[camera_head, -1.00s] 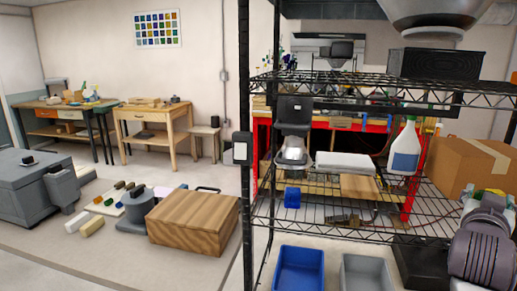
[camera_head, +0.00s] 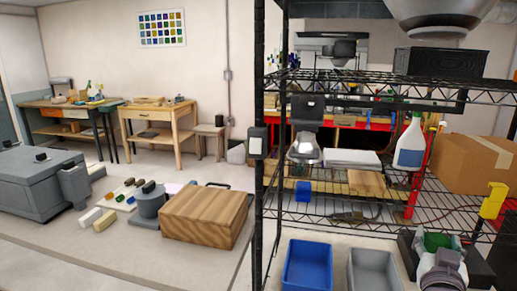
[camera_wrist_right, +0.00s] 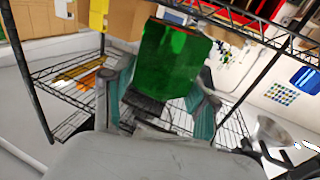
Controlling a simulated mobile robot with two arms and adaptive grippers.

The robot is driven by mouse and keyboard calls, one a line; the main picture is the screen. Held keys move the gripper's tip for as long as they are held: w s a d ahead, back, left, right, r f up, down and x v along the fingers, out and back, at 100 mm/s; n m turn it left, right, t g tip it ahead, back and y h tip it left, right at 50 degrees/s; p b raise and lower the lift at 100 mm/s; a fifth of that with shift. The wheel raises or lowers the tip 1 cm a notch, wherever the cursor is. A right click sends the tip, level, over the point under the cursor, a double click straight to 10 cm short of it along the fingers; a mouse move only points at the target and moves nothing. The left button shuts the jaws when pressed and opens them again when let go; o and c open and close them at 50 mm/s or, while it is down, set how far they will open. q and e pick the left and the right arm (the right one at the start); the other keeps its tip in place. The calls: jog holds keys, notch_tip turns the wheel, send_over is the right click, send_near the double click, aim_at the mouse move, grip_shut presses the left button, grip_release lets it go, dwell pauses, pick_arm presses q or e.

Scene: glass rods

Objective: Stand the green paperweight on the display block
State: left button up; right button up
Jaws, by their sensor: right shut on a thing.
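The green paperweight (camera_wrist_right: 172,60) is a glassy block held between the two teal-padded fingers of my right gripper (camera_wrist_right: 160,98). In the head view the paperweight (camera_head: 438,241) shows at the top of my right gripper (camera_head: 440,258), low at the right, in front of the wire shelf. The gripper is shut on it, clear of any surface that I can see. A flat wooden block (camera_head: 367,184) lies on the middle shelf; I cannot tell whether it is the display block. My left gripper is not in view.
The black wire shelf (camera_head: 345,221) has a post on its left. It carries a spray bottle (camera_head: 410,145), a cardboard box (camera_head: 474,165), a white slab (camera_head: 351,159) and a small blue block (camera_head: 304,191). A blue bin (camera_head: 307,267) and grey bin (camera_head: 375,272) stand below.

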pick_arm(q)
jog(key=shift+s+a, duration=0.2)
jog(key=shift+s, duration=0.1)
pick_arm(e)
jog(key=s+a+f+n+t+y, duration=0.2)
jog(key=s+a+f+n+y, duration=0.4)
jog(key=s+a+f, duration=0.9)
jog(key=a+y, duration=0.2)
jog(key=y, duration=0.1)
jog(key=shift+a, duration=0.4)
